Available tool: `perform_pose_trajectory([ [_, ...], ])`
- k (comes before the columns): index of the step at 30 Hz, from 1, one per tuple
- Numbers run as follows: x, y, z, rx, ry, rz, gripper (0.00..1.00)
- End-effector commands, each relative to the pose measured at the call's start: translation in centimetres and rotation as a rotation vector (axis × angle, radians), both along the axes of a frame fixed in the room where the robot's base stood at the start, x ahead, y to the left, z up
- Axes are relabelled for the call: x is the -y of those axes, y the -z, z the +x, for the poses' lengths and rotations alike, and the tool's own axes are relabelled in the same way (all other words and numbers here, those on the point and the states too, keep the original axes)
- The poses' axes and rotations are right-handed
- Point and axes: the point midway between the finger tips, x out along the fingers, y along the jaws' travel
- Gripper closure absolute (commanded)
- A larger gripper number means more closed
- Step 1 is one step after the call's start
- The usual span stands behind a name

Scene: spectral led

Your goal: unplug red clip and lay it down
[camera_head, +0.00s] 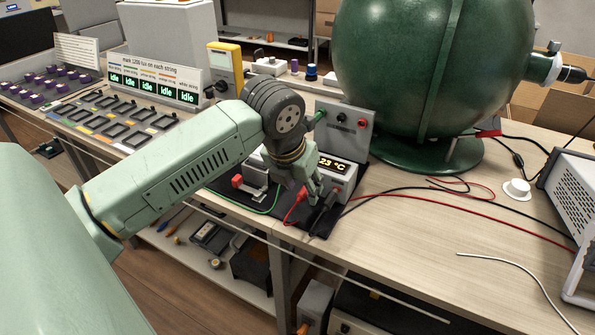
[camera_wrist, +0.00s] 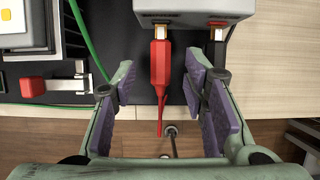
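The red clip (camera_wrist: 160,75) hangs from the front edge of a grey device (camera_wrist: 196,10), its brass end at the device and its red lead trailing down. It also shows low in the head view (camera_head: 293,214). My gripper (camera_head: 311,188) is open, with purple-padded fingers on both sides of the red clip in the wrist view. Gaps show between the clip and both fingers. A black clip (camera_wrist: 214,50) is at the same device, just right of the red one, and the right finger partly covers it. The device has a lit 23 °C display (camera_head: 332,163).
A red block (camera_wrist: 32,86) on a fixture and a green wire (camera_wrist: 86,45) lie to the left. A black mat (camera_head: 270,211) lies under the device. A large green sphere (camera_head: 420,60) stands behind. The wooden bench (camera_head: 430,235) is mostly free to the right, with wires crossing it.

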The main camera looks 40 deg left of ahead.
Motion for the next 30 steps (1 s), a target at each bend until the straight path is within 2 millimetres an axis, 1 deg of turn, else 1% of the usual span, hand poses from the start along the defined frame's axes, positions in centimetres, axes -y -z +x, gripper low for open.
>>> perform_pose_trajectory([
  [5,-0.01,0.83,0.37,0.001,0.001,0.0,0.6],
  [12,-0.03,0.91,0.4,0.001,0.001,0.0,0.6],
  [14,-0.03,0.9,0.4,0.001,0.001,0.0,0.63],
  [30,-0.05,0.87,0.39,0.001,0.001,0.001,0.99],
])
